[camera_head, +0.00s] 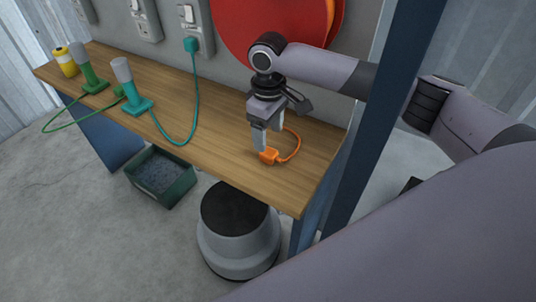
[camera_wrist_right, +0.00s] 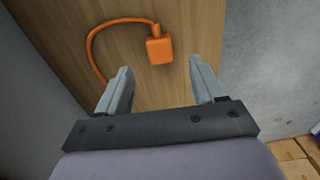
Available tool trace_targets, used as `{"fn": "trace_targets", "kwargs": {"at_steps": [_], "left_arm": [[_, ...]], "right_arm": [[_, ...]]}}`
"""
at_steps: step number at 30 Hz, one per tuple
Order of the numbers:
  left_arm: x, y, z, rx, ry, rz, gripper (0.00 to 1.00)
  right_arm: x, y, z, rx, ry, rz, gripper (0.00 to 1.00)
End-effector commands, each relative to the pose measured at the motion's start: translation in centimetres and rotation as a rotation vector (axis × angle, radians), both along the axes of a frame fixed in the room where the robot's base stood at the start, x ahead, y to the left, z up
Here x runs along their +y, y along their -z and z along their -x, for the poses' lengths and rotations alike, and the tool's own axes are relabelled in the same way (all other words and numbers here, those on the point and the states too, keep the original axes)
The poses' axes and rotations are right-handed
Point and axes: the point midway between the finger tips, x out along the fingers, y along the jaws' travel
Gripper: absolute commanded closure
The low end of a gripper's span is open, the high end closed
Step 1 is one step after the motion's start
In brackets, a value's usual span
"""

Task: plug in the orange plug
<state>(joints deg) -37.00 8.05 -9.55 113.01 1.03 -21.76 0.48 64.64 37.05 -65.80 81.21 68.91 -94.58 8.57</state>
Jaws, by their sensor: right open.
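The orange plug (camera_head: 268,157) lies on the wooden workbench (camera_head: 225,140) near its right end, with its orange cord curving up and back behind my right gripper. My left gripper is not in view.
Wall sockets (camera_head: 189,15) hang at the back; a teal plug (camera_head: 191,44) is in one, its cord running to a teal device (camera_head: 130,88). A green device (camera_head: 89,72) and yellow cylinder (camera_head: 66,62) stand left. A blue post (camera_head: 385,110) rises beside my right arm.

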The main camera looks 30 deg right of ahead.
Motion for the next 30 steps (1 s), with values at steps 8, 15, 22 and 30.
{"fn": "trace_targets", "kwargs": {"at_steps": [8, 15, 22, 30], "left_arm": [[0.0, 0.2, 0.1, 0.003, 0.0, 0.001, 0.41], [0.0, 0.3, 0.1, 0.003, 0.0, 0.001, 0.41], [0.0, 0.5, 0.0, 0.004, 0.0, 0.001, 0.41], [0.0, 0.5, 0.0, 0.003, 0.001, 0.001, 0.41]], "right_arm": [[0.0, 1.4, 0.0, 0.001, -0.001, 0.001, 0.32], [0.0, 2.7, 0.1, 0.003, 0.0, 0.002, 0.32], [-0.1, 6.0, 0.1, 0.003, 0.001, 0.002, 0.32], [-0.1, 6.6, 0.1, 0.001, -0.001, 0.002, 0.32]]}}
